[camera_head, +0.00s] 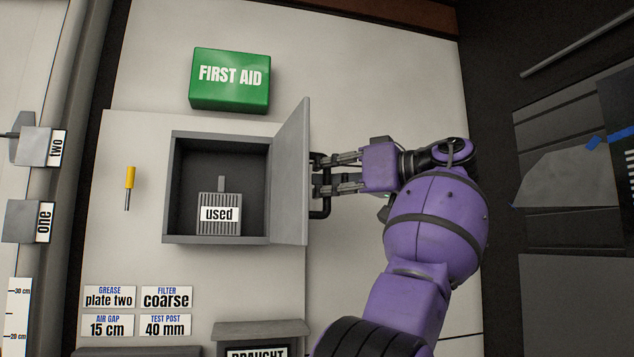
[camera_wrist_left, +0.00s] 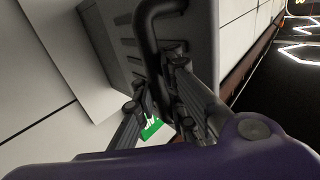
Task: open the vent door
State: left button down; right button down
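The grey vent door (camera_head: 291,175) stands swung open on the right side of a grey box (camera_head: 168,190) on the wall. Its black handle (camera_head: 320,211) is on the door's outer face; it also shows in the left wrist view (camera_wrist_left: 150,42). My left gripper (camera_head: 323,174) is at the handle from the right, with the bar between its fingers; the fingers look closed on it in the left wrist view (camera_wrist_left: 155,88). Inside the box is a grey ribbed filter (camera_head: 219,226) labelled "used". My right gripper is out of view.
A green first aid box (camera_head: 230,92) is on the wall above. A yellow-handled tool (camera_head: 130,178) hangs at the left. Label cards (camera_head: 138,311) and a grey draught box (camera_head: 262,330) are below. Bare wall lies right of the door, behind my arm.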

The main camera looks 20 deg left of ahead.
pick_arm(q)
jog(key=c, duration=2.1)
grip_release()
jog(key=shift+s+d, duration=0.15)
jog(key=shift+d, duration=0.35)
jog(key=o, duration=0.3)
jog(key=shift+s+d+r, duration=0.15)
jog(key=shift+s+d, duration=0.05)
jog(key=shift+d, duration=0.2)
jog(key=shift+o, duration=0.2)
jog(key=shift+w+a, duration=0.1)
jog(key=shift+a, duration=0.25)
jog(key=s+d, duration=0.1)
jog(key=d, duration=0.6)
jog(key=shift+s+d, duration=0.25)
jog(key=shift+d, duration=0.1)
